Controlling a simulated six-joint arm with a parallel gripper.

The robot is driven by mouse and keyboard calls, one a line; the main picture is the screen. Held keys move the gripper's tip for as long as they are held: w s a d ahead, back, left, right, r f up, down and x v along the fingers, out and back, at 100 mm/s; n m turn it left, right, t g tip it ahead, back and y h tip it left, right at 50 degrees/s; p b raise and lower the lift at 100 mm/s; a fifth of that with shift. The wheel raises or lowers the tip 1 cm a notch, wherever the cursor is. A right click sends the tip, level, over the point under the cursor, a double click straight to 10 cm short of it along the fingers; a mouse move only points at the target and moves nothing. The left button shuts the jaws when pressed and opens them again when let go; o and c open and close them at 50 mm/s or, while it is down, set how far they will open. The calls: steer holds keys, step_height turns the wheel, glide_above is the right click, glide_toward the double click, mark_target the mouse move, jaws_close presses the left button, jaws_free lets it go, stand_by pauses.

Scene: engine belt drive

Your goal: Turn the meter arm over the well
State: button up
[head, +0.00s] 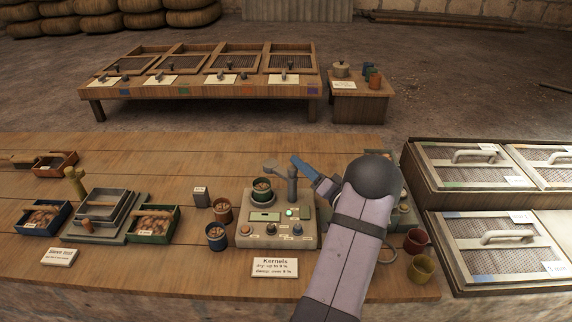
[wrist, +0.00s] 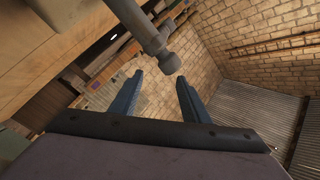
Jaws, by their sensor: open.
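The grey-beige meter (head: 255,237) stands on the bench, with a green lamp and small knobs on its face. Its well (head: 262,196) holds a dark green cup with brown kernels. A grey post (head: 292,188) rises right of the well and carries the meter arm (head: 272,166), whose flat end points left and shows above and behind the well; I cannot tell if it is over it. My gripper (head: 296,160) is open beside the post top, on its right. In the wrist view, a grey rod with a rounded knob (wrist: 160,50) reaches toward the gap between my blue fingertips (wrist: 160,77), apparently apart from both.
Brown and blue cups (head: 216,234) of kernels stand left of the meter, with a "Kernels" card (head: 275,267) in front. Red and yellow cups (head: 420,268) and lidded screens (head: 495,240) lie right.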

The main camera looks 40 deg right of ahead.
mark_target(286, 169)
steer(key=a+n, duration=0.1)
steer(key=n, duration=0.1)
steer(key=a+n+b, duration=0.1)
steer(key=n, duration=0.2)
steer(key=f+n+h+b, duration=0.1)
steer(key=n, duration=0.1)
steer(key=shift+s+a+n+g, duration=0.3)
steer(key=shift+s+a, duration=0.05)
steer(key=shift+a, duration=0.05)
steer(key=shift+a+f+n, duration=0.1)
steer(key=shift+a+n, duration=0.15)
steer(key=shift+n, duration=0.25)
steer(key=shift+w, duration=0.1)
steer(key=shift+p+x, duration=0.6)
steer(key=shift+x, duration=3)
steer(key=shift+d, duration=0.1)
jaws_close()
